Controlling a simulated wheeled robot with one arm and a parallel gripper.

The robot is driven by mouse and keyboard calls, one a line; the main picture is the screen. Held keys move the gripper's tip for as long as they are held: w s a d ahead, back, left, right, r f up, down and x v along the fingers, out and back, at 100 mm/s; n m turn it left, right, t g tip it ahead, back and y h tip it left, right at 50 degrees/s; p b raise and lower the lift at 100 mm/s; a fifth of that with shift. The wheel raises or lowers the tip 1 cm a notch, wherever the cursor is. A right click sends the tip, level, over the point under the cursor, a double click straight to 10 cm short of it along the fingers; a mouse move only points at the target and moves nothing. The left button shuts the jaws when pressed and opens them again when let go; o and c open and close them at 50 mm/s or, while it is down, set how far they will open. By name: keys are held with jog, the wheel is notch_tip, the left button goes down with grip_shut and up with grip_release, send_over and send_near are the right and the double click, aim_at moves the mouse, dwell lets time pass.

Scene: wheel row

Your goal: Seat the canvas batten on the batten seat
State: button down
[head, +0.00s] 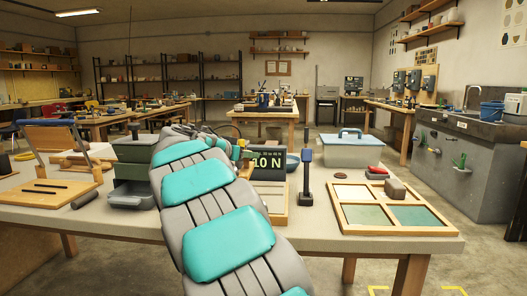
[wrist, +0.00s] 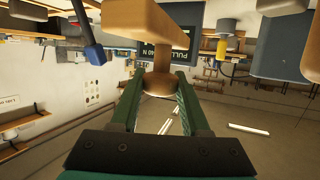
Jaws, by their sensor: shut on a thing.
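In the wrist view my gripper (wrist: 158,84) is shut on the rounded wooden knob of a wooden bar, which I take to be the canvas batten (wrist: 155,24). The bar lies across beyond the fingertips, joined to the knob by a short neck.
A green drawer box (head: 133,152) and a wooden stand (head: 70,196) are left.

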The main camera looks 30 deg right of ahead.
aim_at(244, 166)
jog(key=shift+w+d, duration=0.1)
jog(key=shift+w, duration=0.15)
jog(key=shift+f+b, duration=0.2)
jog(key=shift+b, duration=0.65)
notch_tip(244, 166, down, 4)
jog(key=b, duration=0.4)
jog(key=shift+r+b, duration=0.2)
jog(key=shift+b, duration=0.15)
jog(key=shift+f+b, duration=0.1)
jog(key=shift+b, duration=0.25)
jog(key=shift+b, duration=0.55)
dwell(0.8)
jog(key=shift+f+b, duration=1)
jog(key=shift+b, duration=0.3)
dwell(1.1)
jog(key=shift+f+b, duration=0.2)
jog(key=shift+b, duration=0.55)
dwell(1.1)
